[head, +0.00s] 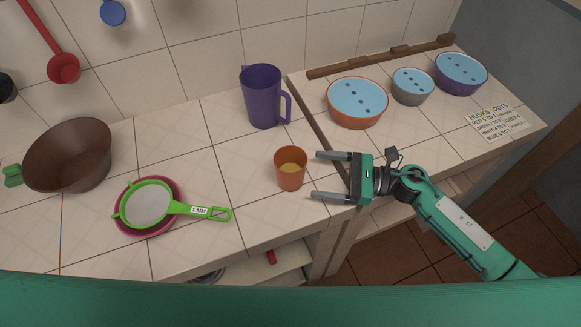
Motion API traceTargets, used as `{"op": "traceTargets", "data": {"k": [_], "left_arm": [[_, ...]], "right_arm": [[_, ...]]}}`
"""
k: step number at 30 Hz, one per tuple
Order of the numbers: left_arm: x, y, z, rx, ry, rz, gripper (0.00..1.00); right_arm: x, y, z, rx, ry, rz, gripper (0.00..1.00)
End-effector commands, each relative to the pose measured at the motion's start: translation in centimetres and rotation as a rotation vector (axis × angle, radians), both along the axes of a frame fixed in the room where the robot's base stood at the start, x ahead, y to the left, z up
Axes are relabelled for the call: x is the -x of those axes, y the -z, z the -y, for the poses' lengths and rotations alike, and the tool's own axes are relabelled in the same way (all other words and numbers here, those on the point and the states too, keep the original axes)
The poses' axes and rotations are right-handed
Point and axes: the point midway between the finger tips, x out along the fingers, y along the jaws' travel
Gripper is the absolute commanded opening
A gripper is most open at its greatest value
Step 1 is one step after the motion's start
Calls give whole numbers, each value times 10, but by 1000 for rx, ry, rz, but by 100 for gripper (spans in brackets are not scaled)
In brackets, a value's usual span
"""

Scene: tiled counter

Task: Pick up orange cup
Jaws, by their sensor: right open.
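The orange cup (290,180) stands upright on the tiled counter in the middle of the head view. Something yellowish shows inside it. My right gripper (322,176) is open and empty just to the right of the cup. Its two fingers point left toward the cup, one farther back and one nearer the front edge. The cup appears to be just beyond the fingertips, not between them. My left gripper is not in view.
A purple pitcher (262,97) stands behind the cup. A green sieve (150,204) lies on a dark red bowl (176,226) to the left, beside a brown pot (70,160). Lidded bowls, including an orange one (357,118), stand at the right near a wooden strip (320,130).

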Motion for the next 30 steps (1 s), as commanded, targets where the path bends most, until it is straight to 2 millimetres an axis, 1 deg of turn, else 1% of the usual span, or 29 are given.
{"op": "traceTargets", "data": {"k": [5,10,14,20,21,23,24,28,29,30], "left_arm": [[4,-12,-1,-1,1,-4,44],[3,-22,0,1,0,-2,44],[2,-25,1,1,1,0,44],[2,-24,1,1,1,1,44],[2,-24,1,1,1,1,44],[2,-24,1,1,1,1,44],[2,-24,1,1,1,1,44],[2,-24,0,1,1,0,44],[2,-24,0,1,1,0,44],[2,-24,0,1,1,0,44]], "right_arm": [[-4,-5,-26,-3,-1,0,84],[-7,-4,-52,-2,0,-1,84],[-8,-2,-60,0,1,0,84],[-8,0,-61,1,1,0,84],[-8,0,-61,1,1,0,82],[-8,0,-61,1,1,0,70],[-8,0,-61,0,1,0,62],[-8,0,-61,0,1,0,37],[-8,0,-61,0,1,0,34],[-8,-1,-61,0,1,0,34]]}}
